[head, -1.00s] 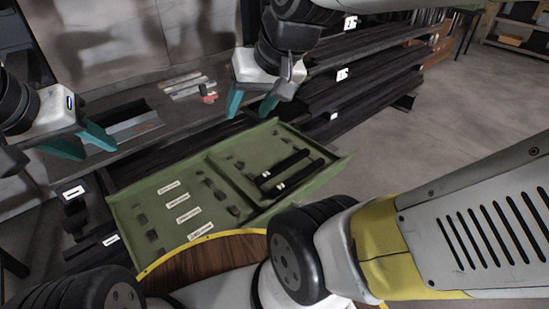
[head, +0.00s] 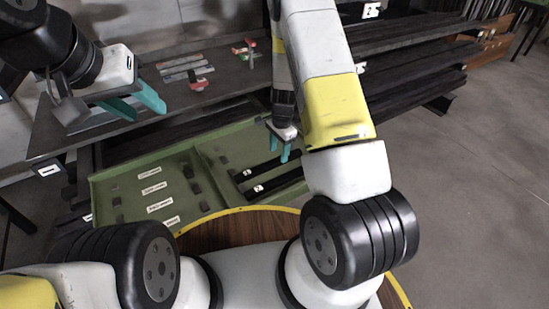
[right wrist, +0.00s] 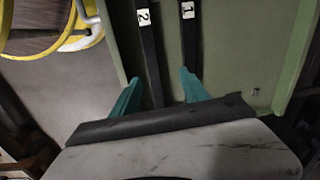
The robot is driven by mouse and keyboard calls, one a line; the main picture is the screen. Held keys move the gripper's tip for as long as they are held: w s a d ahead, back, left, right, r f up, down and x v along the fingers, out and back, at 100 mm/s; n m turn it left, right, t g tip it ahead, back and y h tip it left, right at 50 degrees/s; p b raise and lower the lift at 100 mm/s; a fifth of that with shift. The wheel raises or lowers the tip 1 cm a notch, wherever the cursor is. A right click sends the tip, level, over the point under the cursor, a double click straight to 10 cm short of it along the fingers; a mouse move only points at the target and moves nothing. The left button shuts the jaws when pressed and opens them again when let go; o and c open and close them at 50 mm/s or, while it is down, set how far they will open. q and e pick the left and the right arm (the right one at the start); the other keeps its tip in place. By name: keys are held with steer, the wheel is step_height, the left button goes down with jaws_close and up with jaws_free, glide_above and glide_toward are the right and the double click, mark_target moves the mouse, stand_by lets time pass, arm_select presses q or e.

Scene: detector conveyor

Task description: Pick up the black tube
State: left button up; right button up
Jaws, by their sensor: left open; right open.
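Two black tubes lie side by side in the right compartment of a green tray (head: 103,196). In the head view one is the farther tube (head: 262,166) and one is the nearer tube (head: 279,181), each with a white label. In the right wrist view the labels read 2 on one tube (right wrist: 151,62) and 1 on the other (right wrist: 190,45). My right gripper (head: 279,150) is open above the tubes; in the right wrist view its teal fingers (right wrist: 157,92) appear either side of tube 2.
A dark table (head: 100,125) behind the tray holds light bars and small red and green parts (head: 249,47). Racks of long dark bars (head: 415,75) stand at the right. The tray's left compartment holds white labels and several small dark pieces. Open floor lies right.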

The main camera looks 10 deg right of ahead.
mark_target(282, 177)
steer(key=shift+m+g+h, duration=0.3)
steer(key=shift+m, duration=0.1)
steer(key=f, duration=0.8)
steer(key=s+d+f, duration=0.1)
steer(key=f, duration=0.3)
steer(key=shift+f, duration=0.6)
jaws_close()
steer(key=shift+w, duration=0.1)
